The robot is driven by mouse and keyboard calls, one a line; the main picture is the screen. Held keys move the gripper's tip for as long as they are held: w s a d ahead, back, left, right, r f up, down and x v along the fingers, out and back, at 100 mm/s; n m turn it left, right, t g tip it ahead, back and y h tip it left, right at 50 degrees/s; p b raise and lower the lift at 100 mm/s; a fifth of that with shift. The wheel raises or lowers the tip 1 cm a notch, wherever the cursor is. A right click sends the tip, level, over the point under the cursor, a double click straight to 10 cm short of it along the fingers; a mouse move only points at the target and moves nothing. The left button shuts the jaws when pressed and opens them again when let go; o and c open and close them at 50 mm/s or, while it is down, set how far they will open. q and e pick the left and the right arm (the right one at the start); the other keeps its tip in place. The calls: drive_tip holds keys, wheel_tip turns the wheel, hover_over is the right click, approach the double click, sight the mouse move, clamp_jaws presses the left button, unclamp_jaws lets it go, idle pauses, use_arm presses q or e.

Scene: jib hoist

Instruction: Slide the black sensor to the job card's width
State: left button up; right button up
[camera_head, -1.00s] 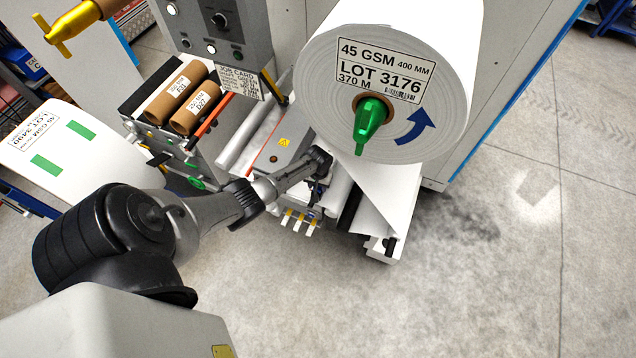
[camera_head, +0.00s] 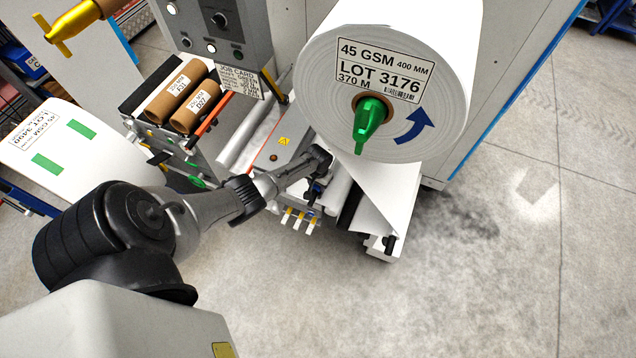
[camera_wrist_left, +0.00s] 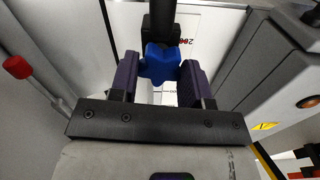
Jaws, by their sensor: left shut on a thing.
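My left gripper (camera_head: 316,186) reaches in under the large paper roll, small and partly hidden by its wrist in the head view. In the left wrist view its two purple finger pads (camera_wrist_left: 160,80) are closed on a blue knob (camera_wrist_left: 161,63). A black sensor post (camera_wrist_left: 162,20) stands directly beyond the knob. Behind it a white scale (camera_wrist_left: 190,42) shows a partly covered number that seems to begin with 2. The job card (camera_head: 240,82) hangs below the grey control panel; its width figure is too small to read. My right gripper is in neither view.
The paper roll (camera_head: 335,95), labelled 400 MM, overhangs the left gripper's right side. Cardboard cores (camera_head: 185,100) lie to the left. A red-tipped lever (camera_wrist_left: 18,67) stands left in the wrist view. Open floor (camera_head: 500,270) lies to the right.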

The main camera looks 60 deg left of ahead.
use_arm(q)
drive_tip(key=o, duration=0.9)
wheel_tip(320, 180, up, 6)
drive_tip(key=shift+r+p, duration=0.1)
drive_tip(key=shift+p, duration=0.8)
drive_tip(key=shift+r, duration=0.65)
